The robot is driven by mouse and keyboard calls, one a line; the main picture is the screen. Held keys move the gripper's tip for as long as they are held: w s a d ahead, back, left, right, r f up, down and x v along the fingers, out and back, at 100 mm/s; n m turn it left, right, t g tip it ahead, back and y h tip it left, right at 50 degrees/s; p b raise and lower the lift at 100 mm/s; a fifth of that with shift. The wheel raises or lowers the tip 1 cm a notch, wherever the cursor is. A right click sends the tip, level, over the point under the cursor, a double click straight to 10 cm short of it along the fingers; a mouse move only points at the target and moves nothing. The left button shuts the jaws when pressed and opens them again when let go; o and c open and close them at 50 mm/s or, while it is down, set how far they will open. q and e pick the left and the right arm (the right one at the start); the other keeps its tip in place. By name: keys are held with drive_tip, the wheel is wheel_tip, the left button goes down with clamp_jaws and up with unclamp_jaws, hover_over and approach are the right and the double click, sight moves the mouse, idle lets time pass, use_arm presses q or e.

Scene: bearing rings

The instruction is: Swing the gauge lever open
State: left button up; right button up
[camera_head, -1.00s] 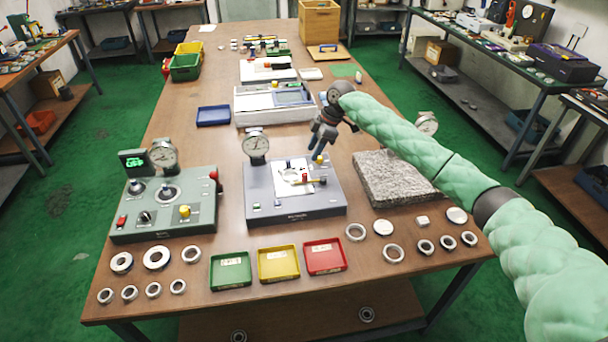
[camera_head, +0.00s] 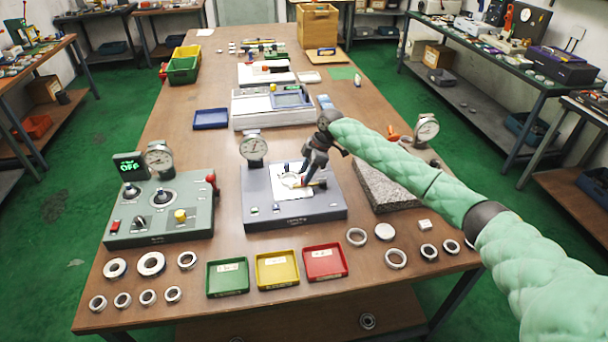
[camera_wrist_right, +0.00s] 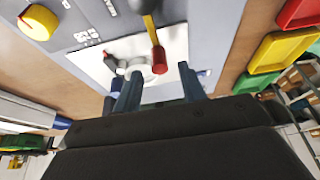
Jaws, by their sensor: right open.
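The middle blue-grey gauge fixture (camera_head: 325,207) stands on the table with a dial gauge (camera_head: 253,147) at its back left. Its lever shows in the right wrist view as a yellow bar with a red tip (camera_wrist_right: 159,60), over a white plate beside a pale metal ring (camera_wrist_right: 137,68). My right gripper (camera_head: 307,180) is low over this plate. In the right wrist view its two blue-grey fingers (camera_wrist_right: 159,84) are apart, with the red tip between and just ahead of them. I cannot tell whether they touch it. My left gripper is out of view.
A green control box (camera_head: 160,225) with a dial gauge stands left. Green (camera_head: 228,277), yellow (camera_head: 277,270) and red (camera_head: 325,263) trays lie in front, with several rings on both sides. A granite block (camera_head: 395,190) is at the right under my arm.

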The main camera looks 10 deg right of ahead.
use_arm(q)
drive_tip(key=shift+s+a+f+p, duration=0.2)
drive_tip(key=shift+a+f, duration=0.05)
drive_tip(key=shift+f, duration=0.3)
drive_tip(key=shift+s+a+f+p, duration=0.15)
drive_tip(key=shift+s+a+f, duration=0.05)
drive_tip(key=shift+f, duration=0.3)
use_arm(e)
drive_tip(key=shift+x, duration=1.35)
clamp_jaws()
